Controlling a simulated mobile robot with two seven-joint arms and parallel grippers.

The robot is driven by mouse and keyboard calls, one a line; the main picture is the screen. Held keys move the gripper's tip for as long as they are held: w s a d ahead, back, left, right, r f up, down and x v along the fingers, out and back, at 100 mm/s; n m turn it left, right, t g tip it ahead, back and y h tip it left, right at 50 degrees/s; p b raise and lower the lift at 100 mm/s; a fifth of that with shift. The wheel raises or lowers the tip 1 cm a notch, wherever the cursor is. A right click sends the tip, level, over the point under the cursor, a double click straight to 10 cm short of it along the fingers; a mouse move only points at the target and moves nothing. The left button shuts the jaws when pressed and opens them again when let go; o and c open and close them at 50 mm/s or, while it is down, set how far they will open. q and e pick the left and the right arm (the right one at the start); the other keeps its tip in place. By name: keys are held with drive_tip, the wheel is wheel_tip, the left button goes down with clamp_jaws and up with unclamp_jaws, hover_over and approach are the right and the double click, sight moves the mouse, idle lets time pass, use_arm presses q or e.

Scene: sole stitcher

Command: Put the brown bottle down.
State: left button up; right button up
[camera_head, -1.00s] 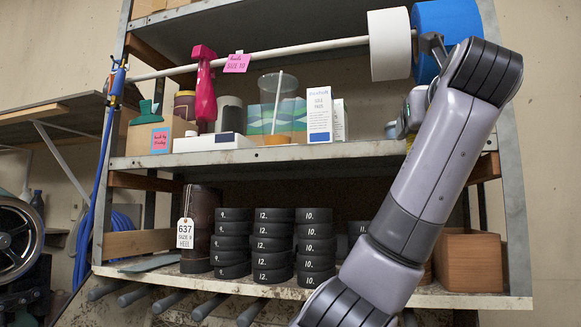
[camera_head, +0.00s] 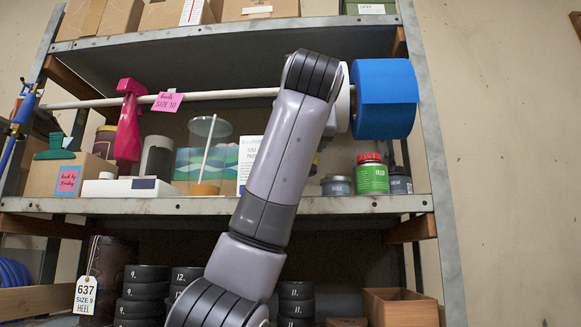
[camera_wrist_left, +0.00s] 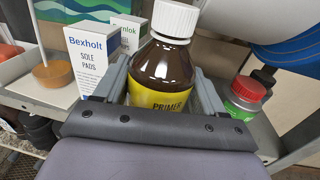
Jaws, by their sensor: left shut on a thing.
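The brown bottle (camera_wrist_left: 163,64) has a white cap and a yellow "PRIMER" label. In the left wrist view it is upright between the jaws of my left gripper (camera_wrist_left: 163,88), which is shut on it. Its base is hidden by the gripper, so I cannot tell whether it touches the shelf. In the head view my left arm covers the gripper and most of the bottle, in front of the middle shelf (camera_head: 150,205). My right gripper is in no view.
The white Bexholt sole pads box (camera_wrist_left: 87,58) stands left of the bottle, with another box (camera_wrist_left: 128,30) behind. A green can with a red lid (camera_wrist_left: 243,97) stands to the right. A grey tin (camera_head: 336,186) and blue roll (camera_head: 385,100) are near my arm.

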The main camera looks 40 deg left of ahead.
use_arm(q)
drive_tip(key=shift+w+a+f+p, duration=0.4)
drive_tip(key=shift+w+a+f, duration=0.15)
drive_tip(key=shift+w+a, duration=0.35)
drive_tip(key=shift+w+a+f+p, duration=0.35)
drive_tip(key=shift+w+a+f, duration=0.15)
drive_tip(key=shift+w+a, duration=0.45)
drive_tip(key=shift+w+a+f+p, duration=0.4)
drive_tip(key=shift+w+a+f, duration=0.15)
drive_tip(key=shift+w+a, duration=0.35)
drive_tip(key=shift+s+a+f, duration=0.1)
drive_tip(key=shift+s+f, duration=0.05)
drive_tip(key=shift+s, duration=0.05)
drive_tip(key=shift+f, duration=0.1)
drive_tip(key=o, duration=1.3)
